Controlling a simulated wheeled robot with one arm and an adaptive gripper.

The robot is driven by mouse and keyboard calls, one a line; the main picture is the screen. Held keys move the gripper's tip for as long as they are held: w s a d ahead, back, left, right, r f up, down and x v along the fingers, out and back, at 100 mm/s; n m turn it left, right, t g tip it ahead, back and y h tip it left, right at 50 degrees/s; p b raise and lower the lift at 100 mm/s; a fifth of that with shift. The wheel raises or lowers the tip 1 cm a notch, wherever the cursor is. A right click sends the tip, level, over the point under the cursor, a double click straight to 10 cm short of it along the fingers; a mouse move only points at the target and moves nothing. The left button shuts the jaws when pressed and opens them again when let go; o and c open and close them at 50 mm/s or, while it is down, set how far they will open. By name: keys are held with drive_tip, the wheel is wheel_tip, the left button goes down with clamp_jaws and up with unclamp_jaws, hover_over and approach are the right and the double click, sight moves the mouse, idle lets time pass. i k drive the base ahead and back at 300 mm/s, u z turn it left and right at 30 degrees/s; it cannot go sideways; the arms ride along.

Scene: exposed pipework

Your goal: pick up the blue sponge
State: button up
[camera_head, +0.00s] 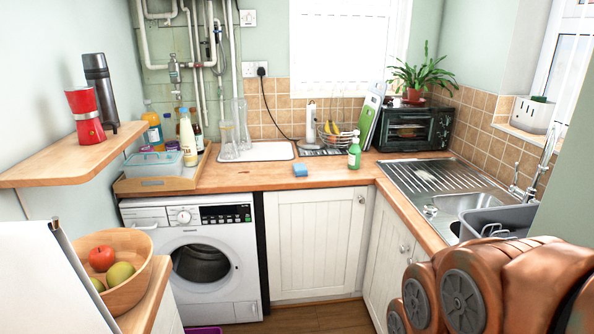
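The blue sponge (300,170) is a small light-blue block lying flat on the wooden worktop (255,179), close to the front edge and above the white cupboard door. It stands clear, with nothing on top of it. A green bottle with a white pump (354,154) stands to its right, a short gap away. Links of my own arm show large at the lower right, but my gripper is not visible.
A white board (255,151) lies behind and left of the sponge. A wire fruit basket (338,133) stands behind it. The sink (450,207) is at the right. A wooden bowl of fruit (132,285) and a shelf (75,159) are at the left. Worktop around the sponge is bare.

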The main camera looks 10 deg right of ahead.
sight(299, 169)
drive_tip(key=i, duration=2.3)
drive_tip(key=u, duration=1.25)
